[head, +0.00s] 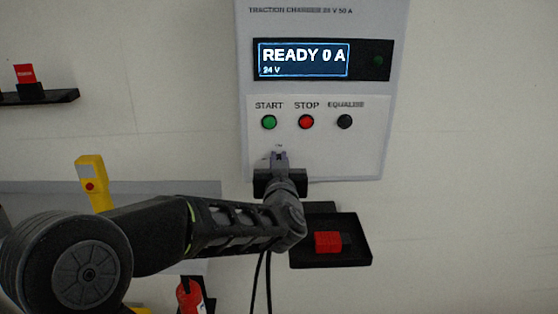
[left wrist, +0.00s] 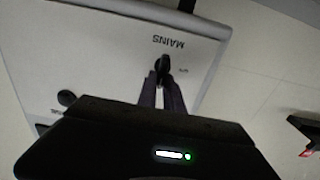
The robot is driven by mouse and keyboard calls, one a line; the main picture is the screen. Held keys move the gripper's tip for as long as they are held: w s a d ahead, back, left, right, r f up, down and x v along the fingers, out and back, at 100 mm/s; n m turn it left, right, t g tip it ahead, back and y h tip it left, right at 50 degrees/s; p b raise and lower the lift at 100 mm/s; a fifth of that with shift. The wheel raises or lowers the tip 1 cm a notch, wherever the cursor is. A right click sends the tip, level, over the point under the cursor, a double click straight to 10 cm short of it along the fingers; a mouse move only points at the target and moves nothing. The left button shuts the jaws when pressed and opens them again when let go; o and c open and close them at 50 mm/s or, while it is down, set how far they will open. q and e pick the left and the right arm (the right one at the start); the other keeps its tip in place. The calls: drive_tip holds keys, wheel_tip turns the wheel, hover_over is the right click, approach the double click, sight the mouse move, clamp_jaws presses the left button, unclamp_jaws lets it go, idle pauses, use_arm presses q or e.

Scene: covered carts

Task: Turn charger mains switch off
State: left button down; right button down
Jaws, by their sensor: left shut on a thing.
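The charger (head: 315,90) is a pale box on the wall, and its display (head: 303,60) reads "READY 0 A, 24 V". My left gripper (head: 279,160) is at the lower left of its front panel and hides the mains switch in the head view. In the left wrist view the black mains switch knob (left wrist: 162,66) sits below the upside-down word "MAINS". The fingers of my left gripper (left wrist: 163,85) are shut on this knob. The switch's exact setting is hard to read. My right gripper is not in view.
Green start (head: 269,122), red stop (head: 306,122) and dark equalize (head: 344,122) buttons are just above my left gripper. A black tray (head: 362,256) with a red connector (head: 328,242) is below right. A yellow handheld device (head: 92,180) is at left.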

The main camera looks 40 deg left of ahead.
use_arm(q)
drive_tip(key=shift+s+a+f+n+b, duration=0.15)
drive_tip(key=shift+a+f+n+b, duration=0.15)
drive_tip(key=shift+n+b, duration=2.45)
drive_tip(key=shift+s+a+f+n+b, duration=0.2)
drive_tip(key=shift+f+n+b, duration=0.15)
drive_tip(key=shift+n+b, duration=2.45)
drive_tip(key=shift+s+a+f+n+b, duration=0.25)
drive_tip(key=shift+n+b, duration=1.75)
drive_tip(key=shift+n, duration=1.45)
drive_tip(key=shift+w, duration=0.1)
drive_tip(key=c, duration=1.5)
unclamp_jaws()
drive_tip(key=shift+d, duration=0.1)
